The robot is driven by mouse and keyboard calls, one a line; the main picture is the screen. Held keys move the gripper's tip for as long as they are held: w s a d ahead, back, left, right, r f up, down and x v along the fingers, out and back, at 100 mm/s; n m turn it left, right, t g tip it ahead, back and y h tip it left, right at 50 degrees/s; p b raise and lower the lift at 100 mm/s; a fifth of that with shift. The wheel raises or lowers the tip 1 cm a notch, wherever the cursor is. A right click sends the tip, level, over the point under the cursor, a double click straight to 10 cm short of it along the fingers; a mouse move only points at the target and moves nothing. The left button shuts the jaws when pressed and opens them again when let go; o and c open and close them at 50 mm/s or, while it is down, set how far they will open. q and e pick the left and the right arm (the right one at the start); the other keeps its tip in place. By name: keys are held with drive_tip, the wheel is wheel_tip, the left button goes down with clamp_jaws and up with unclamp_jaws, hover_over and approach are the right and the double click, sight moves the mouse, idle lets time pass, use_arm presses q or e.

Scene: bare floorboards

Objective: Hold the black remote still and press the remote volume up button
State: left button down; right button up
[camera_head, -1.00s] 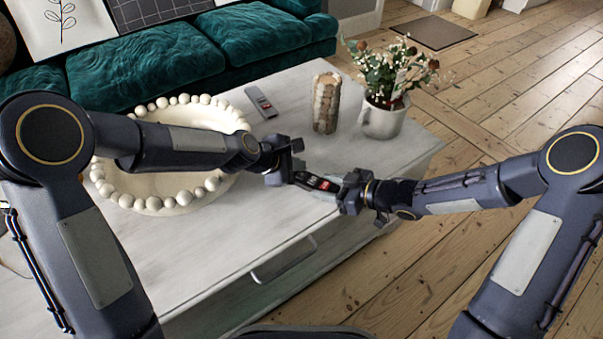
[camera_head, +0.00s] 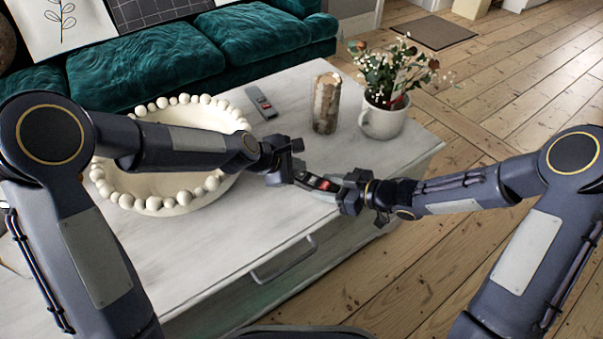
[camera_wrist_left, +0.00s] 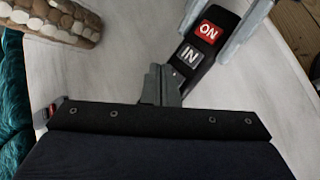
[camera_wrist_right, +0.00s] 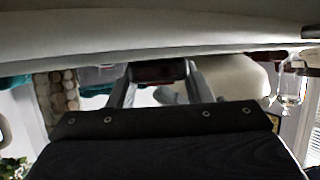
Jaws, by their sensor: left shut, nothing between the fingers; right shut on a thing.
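The black remote (camera_head: 320,183) has a red ON button and a grey IN button, both clear in the left wrist view (camera_wrist_left: 200,47). My right gripper (camera_head: 345,190) is shut on it, with a finger along each side in the left wrist view (camera_wrist_left: 240,32). The remote's dark end shows between those fingers in the right wrist view (camera_wrist_right: 158,71). My left gripper (camera_head: 294,174) is shut and empty at the remote's left end. Its closed tips (camera_wrist_left: 160,82) lie just beside the grey button end; contact cannot be told. No volume label is readable.
A white table (camera_head: 225,245) lies below. On it are a beaded bowl (camera_head: 155,205), a grey remote (camera_head: 261,103), a patterned vase (camera_head: 326,105) and a white mug of flowers (camera_head: 383,121). A teal sofa (camera_head: 255,42) stands behind. Open floorboards lie to the right.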

sight(298, 176)
use_arm(q)
drive_tip(key=shift+f, duration=0.15)
drive_tip(key=shift+f, duration=0.3)
drive_tip(key=shift+f, duration=0.4)
idle(0.7)
idle(0.4)
drive_tip(key=shift+r, duration=0.85)
drive_tip(key=shift+r, duration=2.55)
idle(0.5)
